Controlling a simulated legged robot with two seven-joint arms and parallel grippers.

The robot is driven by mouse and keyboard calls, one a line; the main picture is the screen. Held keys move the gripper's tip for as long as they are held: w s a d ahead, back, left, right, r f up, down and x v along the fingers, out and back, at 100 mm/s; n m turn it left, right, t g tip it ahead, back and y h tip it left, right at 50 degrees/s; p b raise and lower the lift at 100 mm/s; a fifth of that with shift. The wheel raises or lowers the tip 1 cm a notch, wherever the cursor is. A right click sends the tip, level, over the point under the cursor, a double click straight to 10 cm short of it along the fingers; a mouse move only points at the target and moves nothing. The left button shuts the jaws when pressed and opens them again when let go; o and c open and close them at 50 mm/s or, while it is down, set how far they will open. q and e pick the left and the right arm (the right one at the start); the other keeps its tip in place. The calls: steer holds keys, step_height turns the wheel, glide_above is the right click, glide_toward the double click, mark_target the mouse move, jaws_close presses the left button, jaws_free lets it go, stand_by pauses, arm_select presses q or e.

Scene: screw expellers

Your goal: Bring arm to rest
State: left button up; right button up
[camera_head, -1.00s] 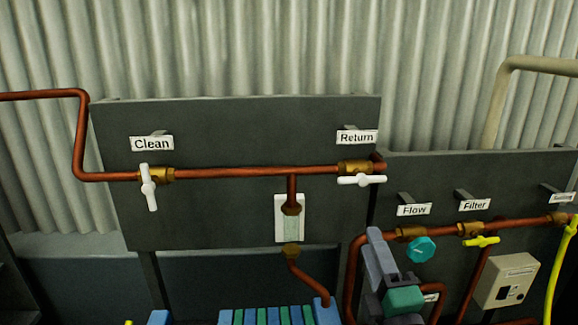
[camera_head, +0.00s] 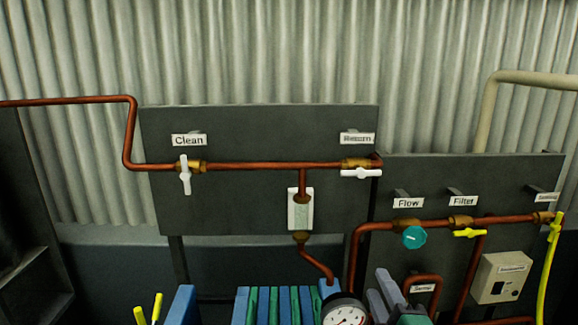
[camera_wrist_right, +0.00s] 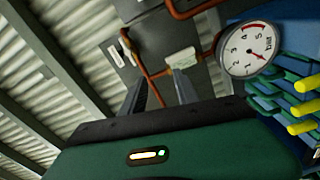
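My right gripper (camera_head: 383,283) shows at the bottom of the head view, in front of the lower right panel and below the teal Flow valve (camera_head: 414,238). Its two grey fingers are apart with nothing between them. In the right wrist view the gripper (camera_wrist_right: 160,83) also shows spread, empty fingers above its green body. The Clean valve's white handle (camera_head: 185,175) points down and the Return valve's white handle (camera_head: 361,173) lies level. The Filter valve's yellow handle (camera_head: 470,233) lies nearly level. My left gripper is not in view.
A pressure gauge (camera_head: 345,313) stands just left of my right gripper, beside blue and green machine parts (camera_head: 270,305). Copper pipes (camera_head: 250,165) run across the dark panels (camera_head: 240,130). A grey box (camera_head: 502,277) and yellow hose (camera_head: 548,265) are at right.

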steer(key=s+d+f+m+g, duration=0.15)
steer(key=f+m+g, duration=0.25)
steer(key=f, duration=0.5)
steer(key=s+f+m+g, duration=0.3)
steer(key=f+m+g, duration=0.1)
steer(key=f, duration=0.5)
steer(key=s+d+f+m+g+h, duration=0.1)
steer(key=s+f+m+g, duration=0.6)
steer(key=s+f, duration=0.4)
steer(key=shift+s+d+f+m+g, duration=0.2)
steer(key=shift+s+f+m+g, duration=0.1)
steer(key=shift+s+m, duration=0.3)
steer(key=shift+w, duration=0.15)
